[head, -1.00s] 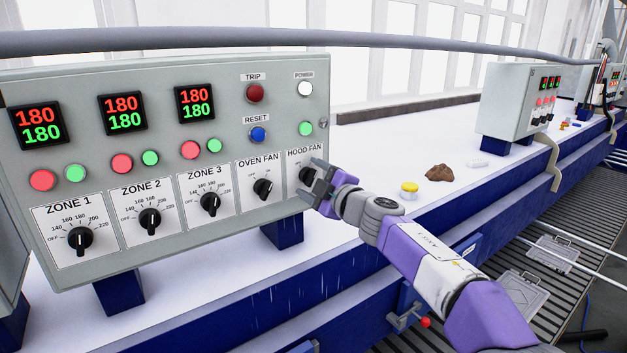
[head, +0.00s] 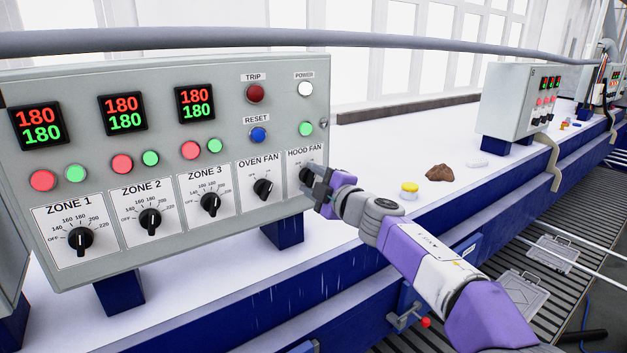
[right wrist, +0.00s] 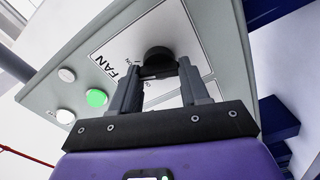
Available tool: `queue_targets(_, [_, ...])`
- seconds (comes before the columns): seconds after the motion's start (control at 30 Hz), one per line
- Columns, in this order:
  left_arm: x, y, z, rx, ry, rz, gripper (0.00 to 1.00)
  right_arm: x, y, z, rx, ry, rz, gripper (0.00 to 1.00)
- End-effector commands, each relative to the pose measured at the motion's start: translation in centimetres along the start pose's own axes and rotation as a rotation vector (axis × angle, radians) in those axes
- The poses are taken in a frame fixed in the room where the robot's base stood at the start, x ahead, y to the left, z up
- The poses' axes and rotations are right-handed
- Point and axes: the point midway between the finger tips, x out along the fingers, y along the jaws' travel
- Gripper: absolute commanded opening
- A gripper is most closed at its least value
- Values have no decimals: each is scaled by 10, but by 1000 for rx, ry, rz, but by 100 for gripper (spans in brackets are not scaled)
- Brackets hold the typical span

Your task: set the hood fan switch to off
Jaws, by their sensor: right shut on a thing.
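The hood fan switch (head: 305,175) is a black rotary knob on a white label plate at the lower right corner of the grey control panel (head: 225,140). My right gripper (head: 318,184) is at the knob, its jaws shut around it. In the right wrist view the round black knob (right wrist: 157,57) sits between the tips of the two fingers of my right gripper (right wrist: 158,72). The fingers partly cover the knob and its plate, so I cannot tell which mark it points at. My left gripper is not in view.
The oven fan knob (head: 263,188) is just left of the hood fan plate. A green lamp (head: 306,129) is above it. A yellow-lidded jar (head: 410,188) and a brown lump (head: 439,173) lie on the white surface to the right. A grey pipe (head: 300,40) runs above the panel.

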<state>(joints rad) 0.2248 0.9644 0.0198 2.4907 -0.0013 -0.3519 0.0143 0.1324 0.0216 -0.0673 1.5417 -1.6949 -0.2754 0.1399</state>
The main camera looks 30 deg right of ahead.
Motion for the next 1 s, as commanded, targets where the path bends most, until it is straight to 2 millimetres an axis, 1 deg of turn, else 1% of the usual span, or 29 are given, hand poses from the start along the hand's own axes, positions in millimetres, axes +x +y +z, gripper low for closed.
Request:
queue_targets(0.6, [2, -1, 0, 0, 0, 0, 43, 0, -3, 1, -561, -1, 1, 15])
queue_targets(0.8, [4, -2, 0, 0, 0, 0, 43, 0, -3, 2, -715, -1, 0, 15])
queue_targets(1.0, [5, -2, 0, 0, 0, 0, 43, 0, -4, 2, -822, -1, 0, 15])
